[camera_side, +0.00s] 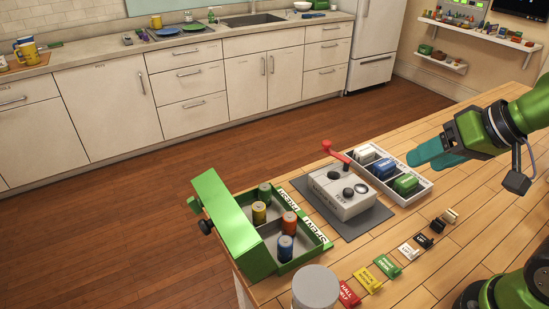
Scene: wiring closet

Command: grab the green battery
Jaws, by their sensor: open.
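A small upright cylinder with a dull green body and pale top, which looks like the green battery (265,193), stands at the back of the open green box (233,226) on the wooden table. A yellow cylinder (259,213), an orange-red one (289,226) and a blue one (285,248) stand in the same box. My gripper (422,153) has teal fingers and hangs above the table's right side, beyond the white tray and far right of the green box. It is open, and nothing shows between its fingers.
A grey device with a red lever (345,195) stands on a dark mat beside the box. A white tray (428,184) holds white, blue and green pieces. Coloured label tags (388,268) and a round grey-topped container (315,287) are nearer the front. The table's right side is mostly clear.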

